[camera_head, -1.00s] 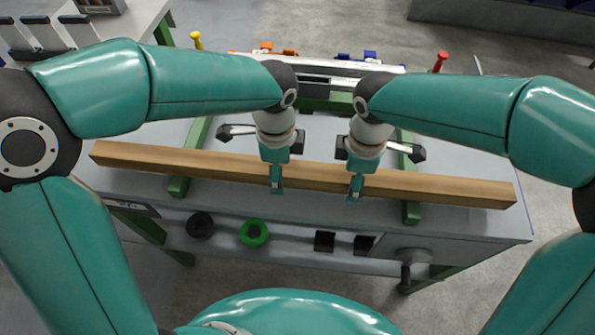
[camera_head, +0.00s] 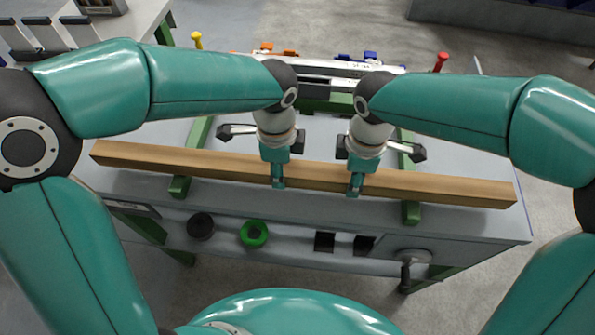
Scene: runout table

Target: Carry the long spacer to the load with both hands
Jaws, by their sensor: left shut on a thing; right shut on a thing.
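The long spacer (camera_head: 440,188) is a long wooden beam lying left to right along the near side of the runout table, across two green rails. My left gripper (camera_head: 278,182) is shut on the spacer left of its middle. My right gripper (camera_head: 354,189) is shut on it a little right of its middle. Both grippers come down from above, with fingers showing on the near face. I cannot tell whether the spacer touches the rails. What the task calls the load is not clear from this view.
The grey table (camera_head: 490,225) has green rails (camera_head: 411,211) under the spacer. At the back stand a white bar (camera_head: 345,67), orange and blue clamps, a yellow-topped pin (camera_head: 196,40) and a red-topped pin (camera_head: 440,61).

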